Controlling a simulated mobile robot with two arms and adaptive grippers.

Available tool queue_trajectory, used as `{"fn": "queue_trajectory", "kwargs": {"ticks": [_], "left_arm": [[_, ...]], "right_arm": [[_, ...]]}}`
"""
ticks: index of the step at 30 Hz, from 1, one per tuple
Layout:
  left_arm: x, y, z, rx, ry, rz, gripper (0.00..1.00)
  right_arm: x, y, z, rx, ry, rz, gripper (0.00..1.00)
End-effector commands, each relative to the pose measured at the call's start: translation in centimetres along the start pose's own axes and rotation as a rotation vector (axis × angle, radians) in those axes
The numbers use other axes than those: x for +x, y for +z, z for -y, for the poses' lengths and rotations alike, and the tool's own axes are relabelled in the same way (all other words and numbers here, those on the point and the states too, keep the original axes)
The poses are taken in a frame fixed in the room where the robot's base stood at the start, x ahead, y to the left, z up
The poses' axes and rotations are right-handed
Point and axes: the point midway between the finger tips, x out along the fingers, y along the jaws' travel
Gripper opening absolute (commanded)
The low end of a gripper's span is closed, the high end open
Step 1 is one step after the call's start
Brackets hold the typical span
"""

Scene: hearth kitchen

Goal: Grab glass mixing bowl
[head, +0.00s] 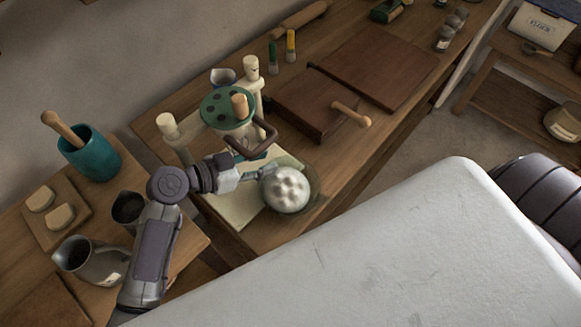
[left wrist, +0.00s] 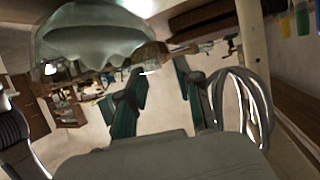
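The glass mixing bowl (head: 312,194) stands near the front edge of the wooden table, with a pale, lumpy white mass showing in it. In the left wrist view the clear bowl (left wrist: 95,40) fills the upper left. My left gripper (head: 264,170) is at the bowl's left side, close to its rim. In the left wrist view its two teal fingers (left wrist: 160,80) are apart with a gap between them, just below the bowl's edge. Whether a finger touches the glass I cannot tell. My right gripper is not in view.
A green-topped device (head: 222,106) with a brown handle stands behind my left gripper. A board with a rolling-pin-like handle (head: 350,114) lies to the right. A teal crock (head: 90,155) and metal pitcher (head: 95,262) stand left. Wire loops (left wrist: 245,105) show beside the fingers.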

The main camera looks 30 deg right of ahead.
Motion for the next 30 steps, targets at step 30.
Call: {"fn": "queue_trajectory", "kwargs": {"ticks": [30], "left_arm": [[2.8,0.0,-0.1,0.000,-0.001,-0.001,0.00]], "right_arm": [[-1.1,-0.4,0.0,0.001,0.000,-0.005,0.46]]}}
